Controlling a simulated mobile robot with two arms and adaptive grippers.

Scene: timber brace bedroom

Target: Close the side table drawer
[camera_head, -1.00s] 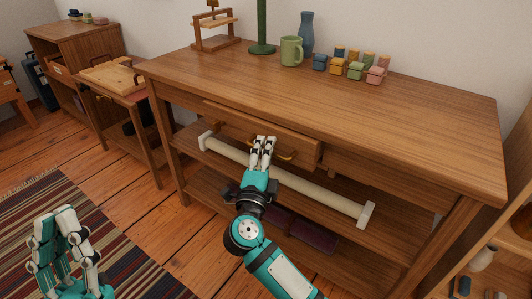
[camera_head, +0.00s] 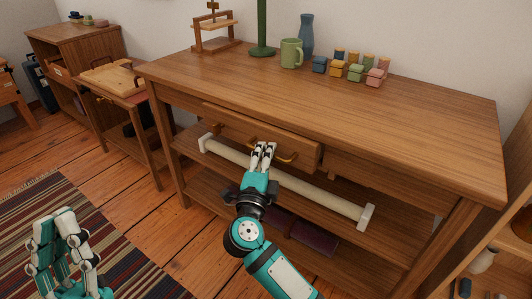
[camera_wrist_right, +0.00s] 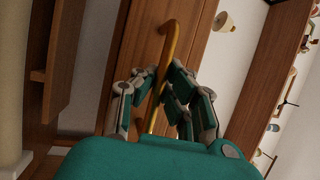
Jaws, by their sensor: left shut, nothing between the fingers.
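The side table (camera_head: 330,95) is a long wooden table in the head view. Its drawer (camera_head: 222,124) stands a little out from the table's front and has a brass bar handle (camera_head: 285,158). My right gripper (camera_head: 264,148) is at the middle of this handle, from the front and below. In the right wrist view the handle (camera_wrist_right: 172,45) runs down between the fingers of my right gripper (camera_wrist_right: 162,85); whether they grip it is unclear. My left gripper (camera_head: 62,225) is shut and empty at the lower left, away from the table.
A pale rail (camera_head: 320,192) runs across the table's front below the drawer. A smaller table (camera_head: 120,85) is to the left. A striped rug (camera_head: 40,205) lies on the floor.

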